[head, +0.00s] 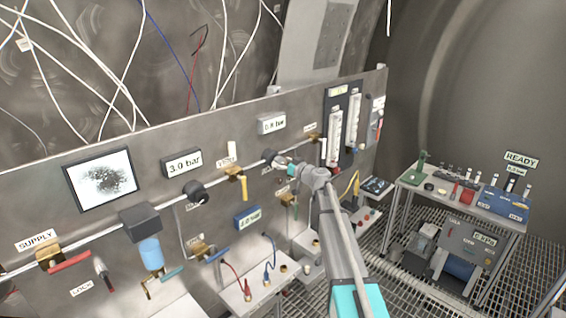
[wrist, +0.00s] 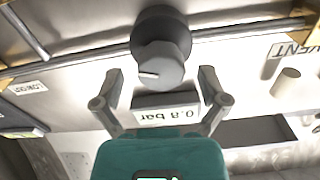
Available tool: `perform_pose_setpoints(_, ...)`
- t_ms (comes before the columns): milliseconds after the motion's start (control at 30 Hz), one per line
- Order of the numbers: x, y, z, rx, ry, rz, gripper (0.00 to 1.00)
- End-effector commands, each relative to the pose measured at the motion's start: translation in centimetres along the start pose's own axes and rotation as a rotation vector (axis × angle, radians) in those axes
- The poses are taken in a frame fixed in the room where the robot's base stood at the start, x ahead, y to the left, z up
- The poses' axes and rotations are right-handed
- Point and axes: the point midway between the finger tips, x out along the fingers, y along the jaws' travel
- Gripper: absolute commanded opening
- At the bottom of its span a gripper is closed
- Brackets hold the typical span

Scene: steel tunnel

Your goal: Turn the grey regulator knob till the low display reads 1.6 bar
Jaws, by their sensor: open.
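The grey regulator knob (wrist: 160,66) is in the upper middle of the wrist view, with a white pointer mark on its face. It shows partly in the head view (head: 269,156), in front of my gripper. My gripper (wrist: 161,75) is open, its fingertips to the left and right of the knob with a gap on each side. I cannot tell whether the tips reach past its face. In the head view my gripper (head: 283,163) points at the panel there. The low display (wrist: 167,115) reads 0.8 bar, upside down in the wrist view; it is above the knob in the head view (head: 271,123).
A second display (head: 182,164) reads 3.0 bar, with another dark knob (head: 196,192) below it. A yellow-handled valve (head: 236,174) sits on the pipe left of my gripper. A VENT label (wrist: 292,50) is at right in the wrist view. A bench (head: 410,178) stands at right.

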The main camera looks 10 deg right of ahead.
Motion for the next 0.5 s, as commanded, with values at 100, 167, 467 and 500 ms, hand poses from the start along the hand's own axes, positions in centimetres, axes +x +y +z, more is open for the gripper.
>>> perform_pose_setpoints(100,0.8,0.04,-0.01,0.0,0.0,0.0,0.93)
perform_pose_setpoints(167,0.97,0.02,0.0,0.0,0.0,0.0,0.93)
perform_pose_setpoints(467,1.08,-0.04,0.0,0.0,0.0,0.0,0.93)
perform_pose_setpoints(500,1.08,-0.04,0.0,0.0,0.0,0.0,0.91)
